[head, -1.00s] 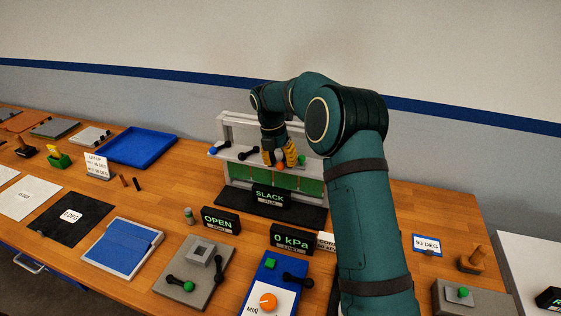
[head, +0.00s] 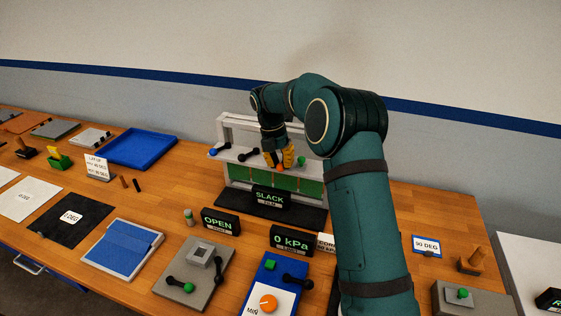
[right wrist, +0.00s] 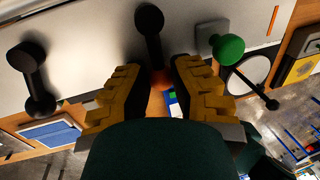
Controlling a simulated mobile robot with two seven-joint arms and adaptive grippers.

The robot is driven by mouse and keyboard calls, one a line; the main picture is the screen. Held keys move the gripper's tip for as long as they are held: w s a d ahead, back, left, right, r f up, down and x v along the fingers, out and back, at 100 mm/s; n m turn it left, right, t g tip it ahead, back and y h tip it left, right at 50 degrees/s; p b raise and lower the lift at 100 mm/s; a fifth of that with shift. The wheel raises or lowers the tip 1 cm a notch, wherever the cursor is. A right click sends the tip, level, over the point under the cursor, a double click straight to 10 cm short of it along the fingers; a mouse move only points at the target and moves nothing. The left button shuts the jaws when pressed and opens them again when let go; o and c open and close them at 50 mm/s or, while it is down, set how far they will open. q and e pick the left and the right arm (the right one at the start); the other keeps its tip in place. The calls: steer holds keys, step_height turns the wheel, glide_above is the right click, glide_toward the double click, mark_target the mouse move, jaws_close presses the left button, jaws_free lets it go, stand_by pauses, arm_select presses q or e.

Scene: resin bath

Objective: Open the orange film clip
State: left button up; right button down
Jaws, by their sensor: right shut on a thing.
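The orange film clip shows as a small orange knob (head: 280,165) on the grey film frame (head: 235,122) at the back of the bench. In the right wrist view its orange knob (right wrist: 160,79) sits at the end of a dark lever (right wrist: 149,30). My right gripper (head: 283,159) is at this knob, with its yellow fingers on both sides of it. In the right wrist view the gripper (right wrist: 163,82) is shut on the knob, which the fingers partly cover. My left gripper is not in view.
On the same frame are a black-knobbed clip (head: 248,156) to the left, a blue-knobbed clip (head: 213,152) farther left and a green-knobbed clip (head: 301,160) close to the right. A SLACK sign (head: 270,197) stands in front. A blue tray (head: 140,147) lies left.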

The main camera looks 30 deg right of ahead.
steer(key=shift+a+f, duration=0.1)
steer(key=shift+f, duration=0.05)
steer(key=m+p, duration=0.1)
steer(key=p, duration=0.1)
steer(key=m+p, duration=0.1)
steer(key=p, duration=0.1)
steer(key=shift+w+a+m, duration=0.25)
steer(key=shift+w+m, duration=0.15)
steer(key=shift+w+a+m+y+p, duration=0.1)
steer(key=shift+w+m+y+p, duration=0.2)
steer(key=shift+m+p, duration=0.25)
steer(key=shift+w+f+m+g+p, duration=0.1)
steer(key=shift+w+m+g+p, duration=0.2)
steer(key=shift+m, duration=0.65)
steer(key=shift+a, duration=0.1)
steer(key=c, duration=1)
jaws_free()
steer(key=shift+w, duration=0.1)
steer(key=shift+r, duration=0.25)
